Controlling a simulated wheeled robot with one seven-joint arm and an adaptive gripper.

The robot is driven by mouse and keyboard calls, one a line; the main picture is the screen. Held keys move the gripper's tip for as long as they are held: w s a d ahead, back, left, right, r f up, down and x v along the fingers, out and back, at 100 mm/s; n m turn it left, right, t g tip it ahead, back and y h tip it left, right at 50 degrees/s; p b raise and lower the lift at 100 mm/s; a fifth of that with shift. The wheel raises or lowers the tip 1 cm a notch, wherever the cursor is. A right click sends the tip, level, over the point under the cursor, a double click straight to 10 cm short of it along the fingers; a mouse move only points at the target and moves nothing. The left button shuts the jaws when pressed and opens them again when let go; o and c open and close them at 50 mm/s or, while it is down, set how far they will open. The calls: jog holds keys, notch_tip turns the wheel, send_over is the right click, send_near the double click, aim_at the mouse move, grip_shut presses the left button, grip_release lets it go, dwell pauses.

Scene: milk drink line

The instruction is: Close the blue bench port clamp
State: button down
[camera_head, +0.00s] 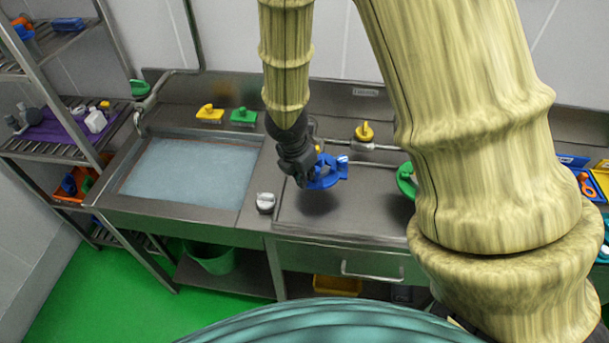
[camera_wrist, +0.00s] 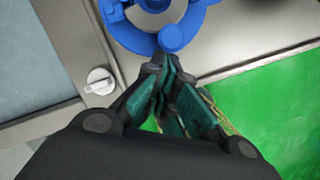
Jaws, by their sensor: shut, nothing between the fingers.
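The blue bench port clamp (camera_head: 328,176) is a ring-shaped piece over the steel bench, right of the sink. In the wrist view the blue clamp (camera_wrist: 134,37) fills the top middle, cut off by the frame edge, with a round blue knob on its near side. My gripper (camera_head: 304,181) is at the clamp's left side in the head view and hides part of it. In the wrist view my gripper (camera_wrist: 165,68) has its fingers together and empty, with tips close to the knob. I cannot tell whether they touch, or whether the clamp is open.
A water-filled sink (camera_head: 190,172) lies to the left. A white knob (camera_head: 265,202) sits near the bench front; it also shows in the wrist view (camera_wrist: 100,81). A green ring-shaped piece (camera_head: 405,180) is partly behind my arm. A yellow valve (camera_head: 364,132) stands behind.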

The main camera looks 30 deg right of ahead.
jog(key=s+a+r, duration=0.2)
jog(key=a+r, duration=0.4)
jog(key=r, duration=0.3)
jog(key=shift+r+b, duration=0.3)
jog(key=shift+r, duration=0.05)
dwell(0.6)
jog(key=shift+s+f, duration=0.1)
